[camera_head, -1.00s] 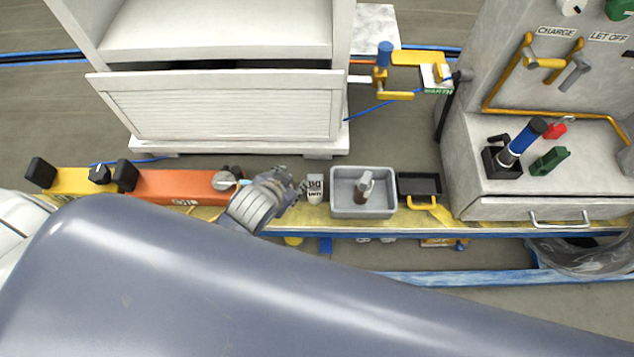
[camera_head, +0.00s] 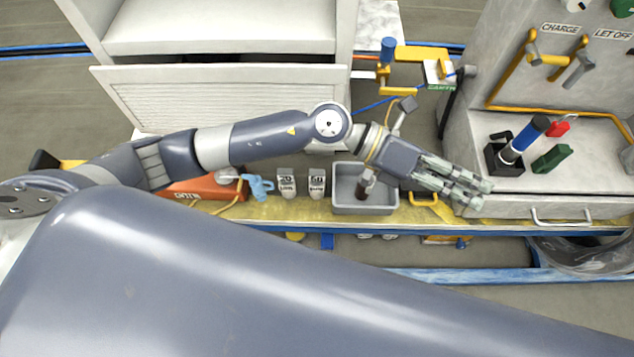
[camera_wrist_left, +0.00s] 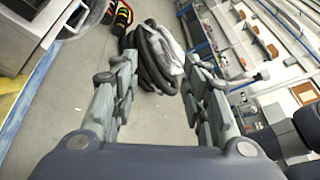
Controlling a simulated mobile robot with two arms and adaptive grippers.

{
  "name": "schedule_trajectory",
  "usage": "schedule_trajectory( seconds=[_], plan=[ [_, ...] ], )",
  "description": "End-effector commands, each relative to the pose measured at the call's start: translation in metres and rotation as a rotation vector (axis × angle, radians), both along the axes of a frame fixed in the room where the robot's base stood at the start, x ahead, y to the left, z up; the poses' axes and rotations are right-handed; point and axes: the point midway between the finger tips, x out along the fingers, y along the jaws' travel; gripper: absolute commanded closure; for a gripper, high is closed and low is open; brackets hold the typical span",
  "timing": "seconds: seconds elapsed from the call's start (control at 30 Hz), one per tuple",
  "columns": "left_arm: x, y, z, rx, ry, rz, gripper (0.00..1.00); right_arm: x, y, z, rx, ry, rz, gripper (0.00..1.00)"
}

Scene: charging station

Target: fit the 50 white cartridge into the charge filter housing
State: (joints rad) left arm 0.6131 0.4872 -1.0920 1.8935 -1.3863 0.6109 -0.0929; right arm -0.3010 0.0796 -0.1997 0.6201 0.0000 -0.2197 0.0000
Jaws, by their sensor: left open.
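Two small white cartridges stand side by side on the yellow bench in the head view, a left one (camera_head: 287,183) and a right one (camera_head: 317,183). Their printed labels are too small to read surely. My left gripper (camera_head: 478,193) is open and apart from them, to their right, over the front of the grey station. The left wrist view shows its spread fingers (camera_wrist_left: 160,75) with floor and hoses beyond and nothing held. I cannot tell which part is the charge filter housing; a black holder (camera_head: 499,158) with a blue cylinder (camera_head: 526,137) stands on the station. My right gripper is out of view.
A grey tray (camera_head: 346,205) holding a dark object stands right of the cartridges, partly under my left arm. A light-blue tool (camera_head: 261,187) lies to their left. The station carries red and green items (camera_head: 551,160) and valve handles under a CHARGE label (camera_head: 560,30).

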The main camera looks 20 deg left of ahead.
Motion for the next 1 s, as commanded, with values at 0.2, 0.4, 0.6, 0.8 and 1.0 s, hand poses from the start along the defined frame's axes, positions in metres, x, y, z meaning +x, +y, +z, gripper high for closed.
schedule_trajectory(
  seconds=[0.2, 0.4, 0.6, 0.8, 1.0],
  plan=[
    [0.01, 0.098, -0.117, 0.636, -0.32, -0.303, 0.58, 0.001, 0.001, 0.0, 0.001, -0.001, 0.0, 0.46],
    [0.056, 0.219, -0.156, 1.122, -0.448, -0.43, 0.58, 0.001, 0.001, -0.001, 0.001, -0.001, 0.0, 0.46],
    [0.076, 0.271, -0.159, 1.317, -0.47, -0.462, 0.58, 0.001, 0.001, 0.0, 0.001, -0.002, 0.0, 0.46],
    [0.076, 0.274, -0.189, 1.326, -0.466, -0.463, 0.58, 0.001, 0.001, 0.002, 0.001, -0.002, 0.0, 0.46],
    [0.076, 0.273, -0.21, 1.323, -0.469, -0.463, 0.58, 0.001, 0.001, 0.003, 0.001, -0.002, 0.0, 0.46]
  ],
)
